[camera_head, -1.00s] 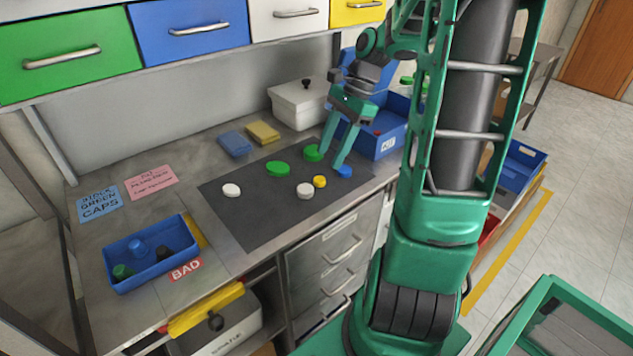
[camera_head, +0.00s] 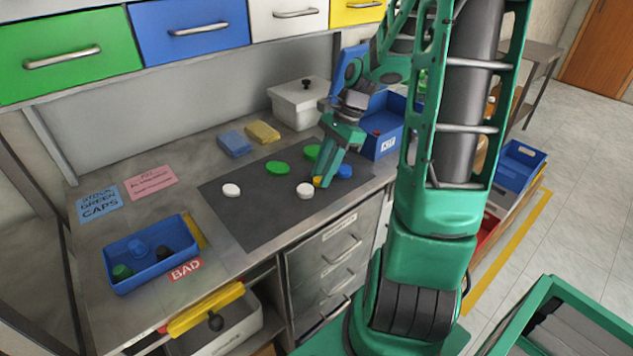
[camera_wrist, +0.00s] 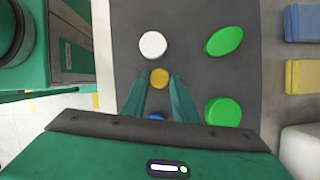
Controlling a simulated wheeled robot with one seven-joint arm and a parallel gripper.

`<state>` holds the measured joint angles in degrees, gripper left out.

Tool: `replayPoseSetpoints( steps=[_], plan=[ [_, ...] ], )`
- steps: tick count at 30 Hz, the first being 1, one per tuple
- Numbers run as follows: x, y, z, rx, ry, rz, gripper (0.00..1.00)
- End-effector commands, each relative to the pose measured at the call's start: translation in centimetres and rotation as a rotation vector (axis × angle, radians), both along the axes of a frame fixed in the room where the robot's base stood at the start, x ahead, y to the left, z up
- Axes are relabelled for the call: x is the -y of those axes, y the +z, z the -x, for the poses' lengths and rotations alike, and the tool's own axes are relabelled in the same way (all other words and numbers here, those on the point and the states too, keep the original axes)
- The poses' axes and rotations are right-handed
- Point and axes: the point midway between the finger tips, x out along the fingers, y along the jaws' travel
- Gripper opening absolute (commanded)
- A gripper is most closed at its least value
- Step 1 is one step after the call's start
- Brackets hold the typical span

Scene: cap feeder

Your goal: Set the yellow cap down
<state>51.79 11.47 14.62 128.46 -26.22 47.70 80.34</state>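The yellow cap (camera_head: 317,181) is at the fingertips of my gripper (camera_head: 322,183), low at the right part of the dark mat (camera_head: 254,215). In the wrist view the yellow cap (camera_wrist: 160,78) sits between the two green fingertips (camera_wrist: 160,82), which stand about one cap width apart and look closed on its sides. I cannot tell whether the cap touches the mat.
A white cap (camera_head: 305,191) is close to the left, a blue cap (camera_head: 345,172) close to the right. Green caps (camera_head: 278,168) lie behind. A blue KIT box (camera_head: 384,145) stands at back right. The mat's left front is clear.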

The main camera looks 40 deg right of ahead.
Motion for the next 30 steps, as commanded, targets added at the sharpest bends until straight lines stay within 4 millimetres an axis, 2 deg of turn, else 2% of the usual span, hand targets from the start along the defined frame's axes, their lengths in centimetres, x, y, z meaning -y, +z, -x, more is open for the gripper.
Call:
replayPoseSetpoints(
  steps=[1,3,20,23,28,30],
  plan=[
    [0.0,0.0,0.0,0.0,0.0,0.0,0.13],
    [0.0,0.0,0.0,0.0,0.0,0.0,0.03],
    [0.0,0.5,-0.1,0.002,0.0,0.0,0.0],
    [0.0,1.3,0.0,0.002,-0.001,0.001,0.0],
    [0.1,4.3,-0.1,0.005,0.0,0.004,0.0],
    [-1.6,5.1,-0.2,0.002,0.004,0.002,0.0]
  ],
)
